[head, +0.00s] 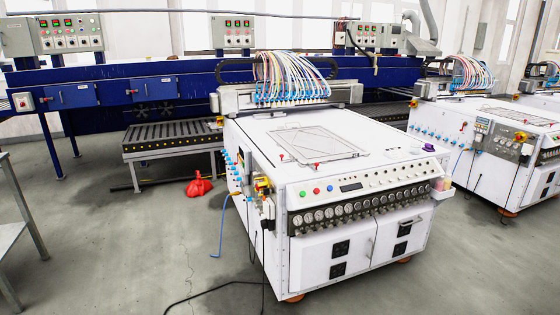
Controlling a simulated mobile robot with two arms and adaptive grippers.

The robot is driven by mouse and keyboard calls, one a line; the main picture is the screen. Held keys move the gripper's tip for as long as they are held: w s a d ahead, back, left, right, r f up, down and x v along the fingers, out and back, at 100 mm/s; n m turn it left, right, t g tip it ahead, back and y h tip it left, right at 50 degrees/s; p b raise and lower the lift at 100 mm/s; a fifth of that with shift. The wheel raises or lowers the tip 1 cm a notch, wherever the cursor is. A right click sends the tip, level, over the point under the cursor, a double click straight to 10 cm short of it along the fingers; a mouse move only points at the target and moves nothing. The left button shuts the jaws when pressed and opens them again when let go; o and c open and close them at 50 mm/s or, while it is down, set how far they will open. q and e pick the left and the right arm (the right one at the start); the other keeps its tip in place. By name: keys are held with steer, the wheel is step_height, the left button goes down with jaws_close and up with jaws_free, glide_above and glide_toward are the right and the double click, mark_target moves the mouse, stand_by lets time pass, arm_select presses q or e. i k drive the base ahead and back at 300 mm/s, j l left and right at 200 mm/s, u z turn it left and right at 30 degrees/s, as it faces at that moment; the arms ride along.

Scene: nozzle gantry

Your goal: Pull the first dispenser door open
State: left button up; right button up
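A white dispenser machine (235,150) stands in the middle of the head view, with a hose gantry (290,95) across its back. Its front has a row of round gauges and buttons along the top. Below them are a left door panel (312,264) and a right door panel (388,236), side by side, both with black fittings. Both look closed. A second, similar white dispenser (460,120) stands at the right, partly cut off by the frame. The view does not label which is first. Neither of my grippers is in view.
A blue conveyor line (160,75) with control boxes spans the back, and a roller table (172,142) adjoins it. A red object (199,185), a blue hose (220,235) and a black cable (205,292) lie on the floor. A metal table (14,235) stands at left. Grey floor is open at front right.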

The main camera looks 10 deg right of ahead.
mark_target(317, 258)
steer(key=i+l+z, duration=0.15)
steer(key=i+z, duration=0.35)
steer(key=i, duration=0.35)
steer(key=i+j+z, duration=0.15)
steer(key=i+z, duration=0.35)
steer(key=i, duration=0.3)
